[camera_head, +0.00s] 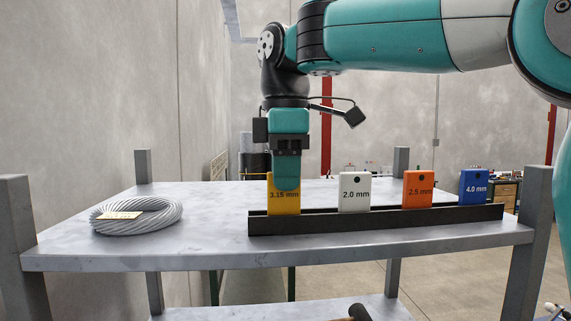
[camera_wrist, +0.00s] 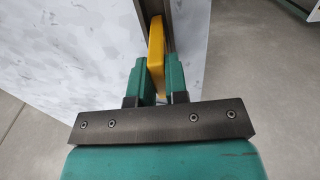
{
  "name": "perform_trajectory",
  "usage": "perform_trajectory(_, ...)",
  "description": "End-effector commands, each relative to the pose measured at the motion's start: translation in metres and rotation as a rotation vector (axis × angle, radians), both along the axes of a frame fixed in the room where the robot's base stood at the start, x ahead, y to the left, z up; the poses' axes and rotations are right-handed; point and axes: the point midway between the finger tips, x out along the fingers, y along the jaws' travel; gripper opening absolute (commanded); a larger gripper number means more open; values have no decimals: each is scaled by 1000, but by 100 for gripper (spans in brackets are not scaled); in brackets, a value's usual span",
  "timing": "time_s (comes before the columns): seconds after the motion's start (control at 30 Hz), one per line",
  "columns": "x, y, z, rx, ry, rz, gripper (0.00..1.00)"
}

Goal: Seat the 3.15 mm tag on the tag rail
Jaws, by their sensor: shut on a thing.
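The yellow 3.15 mm tag (camera_head: 283,205) stands upright at the left end of the black tag rail (camera_head: 375,220). Its lower edge is hidden behind the rail's front wall. My gripper (camera_head: 287,180) points straight down over the tag, and its fingers cover part of the tag's upper face. In the wrist view, my gripper (camera_wrist: 160,80) is shut on the yellow tag (camera_wrist: 157,55), with one teal finger on each side. The rail (camera_wrist: 153,10) runs beyond the tag there. Whether the tag rests on the slot bottom is hidden.
A white 2.0 mm tag (camera_head: 355,193), an orange 2.5 mm tag (camera_head: 418,190) and a blue 4.0 mm tag (camera_head: 473,188) stand in the rail to the right. A coil of wire (camera_head: 137,217) with a label lies left on the grey table (camera_head: 190,250). Posts rise at the corners.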

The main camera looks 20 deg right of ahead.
Motion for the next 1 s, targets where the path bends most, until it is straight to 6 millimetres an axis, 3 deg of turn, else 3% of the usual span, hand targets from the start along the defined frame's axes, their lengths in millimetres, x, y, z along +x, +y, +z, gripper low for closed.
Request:
perform_trajectory(0.23,0,0,0,0,-1,0,0)
perform_trajectory(0.27,0,0,0,0,-1,0,21)
perform_trajectory(0.37,0,0,0,0,0,0,44)
perform_trajectory(0.73,1,0,5,1,-3,0,44)
perform_trajectory(1.0,1,1,43,1,-3,0,44)
